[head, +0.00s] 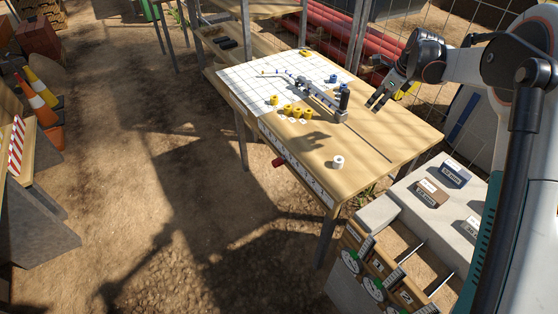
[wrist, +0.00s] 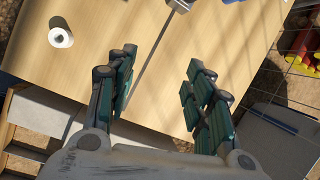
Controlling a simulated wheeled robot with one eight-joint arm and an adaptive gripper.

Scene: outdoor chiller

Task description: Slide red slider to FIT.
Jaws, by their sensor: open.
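A small red block (head: 279,162), which looks like the red slider, sits on the table's front edge beside a white marked strip (head: 296,168). I cannot read a FIT mark on the strip. My gripper (head: 375,103) is open and empty, above the right part of the wooden table, well right of the red block and higher. In the wrist view its two spread green-padded fingers (wrist: 162,60) have bare tabletop between them. The red block does not show in the wrist view.
The wooden table (head: 385,150) holds a white roll (head: 338,161), several yellow pieces (head: 297,111), a metal bar fixture (head: 318,99) and a white grid sheet (head: 240,83). A grey block bench (head: 401,203) stands at the right. Open dirt ground (head: 190,160) lies before the table.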

